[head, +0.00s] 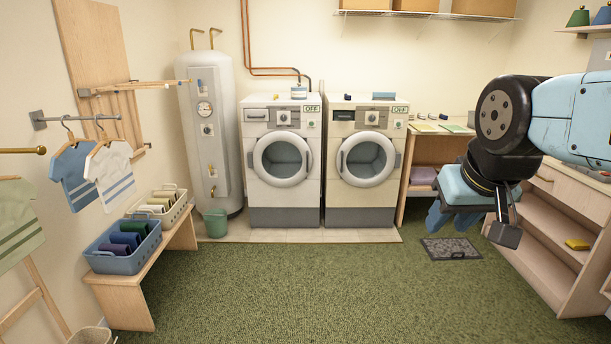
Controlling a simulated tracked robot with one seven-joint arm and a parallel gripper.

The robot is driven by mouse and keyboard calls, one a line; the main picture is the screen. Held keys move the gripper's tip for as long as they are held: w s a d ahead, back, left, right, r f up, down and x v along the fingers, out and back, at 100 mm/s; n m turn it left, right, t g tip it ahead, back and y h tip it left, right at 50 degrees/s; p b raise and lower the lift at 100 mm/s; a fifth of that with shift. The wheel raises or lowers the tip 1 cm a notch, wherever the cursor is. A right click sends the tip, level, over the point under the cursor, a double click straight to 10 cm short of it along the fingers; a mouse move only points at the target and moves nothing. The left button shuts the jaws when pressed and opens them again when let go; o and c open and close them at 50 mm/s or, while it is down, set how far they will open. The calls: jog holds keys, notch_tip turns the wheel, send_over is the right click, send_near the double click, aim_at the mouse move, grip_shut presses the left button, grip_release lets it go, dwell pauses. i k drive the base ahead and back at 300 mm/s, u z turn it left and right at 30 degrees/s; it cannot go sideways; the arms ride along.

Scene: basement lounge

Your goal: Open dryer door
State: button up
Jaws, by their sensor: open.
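Two white front-loading machines stand side by side against the back wall. The left machine (255,185) and the right machine (340,192) each have a round glass door, and both carry a green "OFF" label at the top right. The left door (283,158) and the right door (365,159) both look shut. I cannot tell which machine is the dryer. My gripper (490,225) is at the right, pointing down, open and apart from both machines. No held object is visible; its fingers are partly hidden by its own body.
A white water heater (213,135) and a green bucket (215,222) stand left of the machines. A bench (180,244) with baskets lines the left side. Wooden shelving (535,245) stands at the right. The green carpet (300,285) before the machines is clear.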

aim_at(392, 160)
jog(key=u, duration=0.05)
jog(key=i, duration=2.15)
jog(key=z, duration=0.45)
jog(key=i, duration=1.1)
jog(key=z, duration=0.15)
